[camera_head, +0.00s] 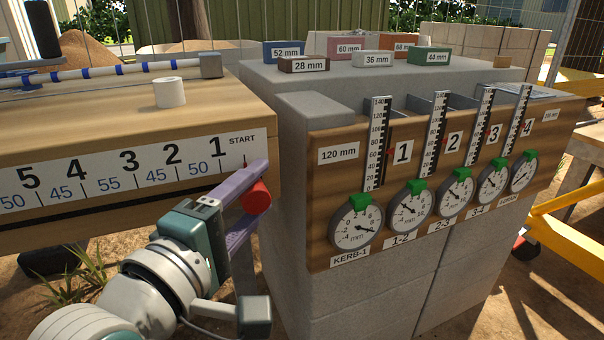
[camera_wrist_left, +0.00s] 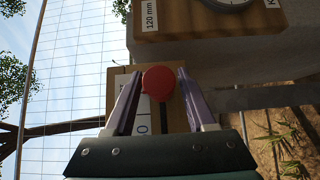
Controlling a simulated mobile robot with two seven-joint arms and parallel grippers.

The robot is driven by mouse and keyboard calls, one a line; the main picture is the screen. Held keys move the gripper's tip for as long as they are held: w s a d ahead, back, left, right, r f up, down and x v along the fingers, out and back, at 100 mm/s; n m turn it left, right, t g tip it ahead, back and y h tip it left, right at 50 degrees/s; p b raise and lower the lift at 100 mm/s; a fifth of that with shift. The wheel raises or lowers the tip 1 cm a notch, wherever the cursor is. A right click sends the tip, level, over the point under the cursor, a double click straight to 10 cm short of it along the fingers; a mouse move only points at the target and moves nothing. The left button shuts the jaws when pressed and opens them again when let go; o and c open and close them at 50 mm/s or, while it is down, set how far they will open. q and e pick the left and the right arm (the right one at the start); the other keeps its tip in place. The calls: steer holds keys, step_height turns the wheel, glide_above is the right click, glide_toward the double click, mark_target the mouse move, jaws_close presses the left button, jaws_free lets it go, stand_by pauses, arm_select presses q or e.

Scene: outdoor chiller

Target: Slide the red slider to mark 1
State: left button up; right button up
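The red slider knob (camera_head: 257,198) is at the right end of the slotted scale board (camera_head: 120,168), in the head view. A thin red pointer above it stands under START, right of mark 1 (camera_head: 217,146). Marks 2 to 5 run on to the left. My left gripper (camera_head: 262,190) has its two purple fingers around the knob, one above and one below. In the left wrist view the knob (camera_wrist_left: 159,82) sits between the fingertips, with narrow gaps at both sides, so the gripper looks open. My right gripper is not in view.
A kerb block with a wooden gauge board (camera_head: 330,200) stands just right of the gripper. Labelled blocks (camera_head: 430,57) lie on top of it. A white roll (camera_head: 169,92) and a blue-banded staff (camera_head: 100,72) lie on the wooden bench top.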

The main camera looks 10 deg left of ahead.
arm_select(q)
jaws_close()
stand_by(0.4)
stand_by(0.7)
